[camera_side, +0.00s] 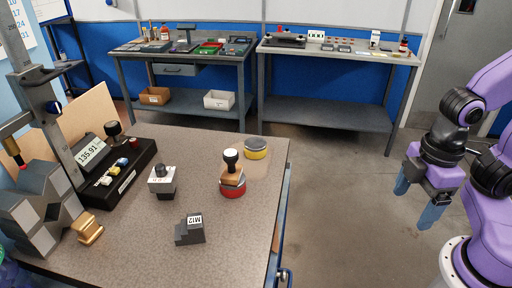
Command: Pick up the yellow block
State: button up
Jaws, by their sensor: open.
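No plain yellow block stands out for certain. A gold-yellow stepped block (87,228) lies at the left of the speckled bench top (130,255), beside a grey V-shaped block. A round tin with a yellow side and dark top (256,148) stands near the bench's far right corner. My gripper (412,207) has blue fingers and hangs at the right, beyond the bench's right edge, far from both. Its fingers are apart with nothing between them.
A grey stepped block (190,230), a stamp on a red round pad (232,183) and a knobbed grey-white block (162,181) stand mid-bench. A tall height gauge (50,120) and black button box (125,175) are at left. The front right of the bench is clear.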

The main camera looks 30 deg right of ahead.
jog(key=w+a+f+m+y, duration=0.15)
jog(key=a+y, duration=0.25)
jog(key=a, duration=0.5)
jog(key=m+t+y, duration=0.2)
jog(key=m+t, duration=0.5)
jog(key=t, duration=0.8)
send_near(249, 140)
jog(key=shift+f+x, duration=0.15)
jog(key=shift+x, duration=1.55)
jog(key=shift+f+x, duration=0.2)
jog(key=shift+x, duration=1.5)
jog(key=shift+f+x, duration=0.15)
jog(key=shift+x, duration=1.55)
jog(key=shift+s, duration=0.1)
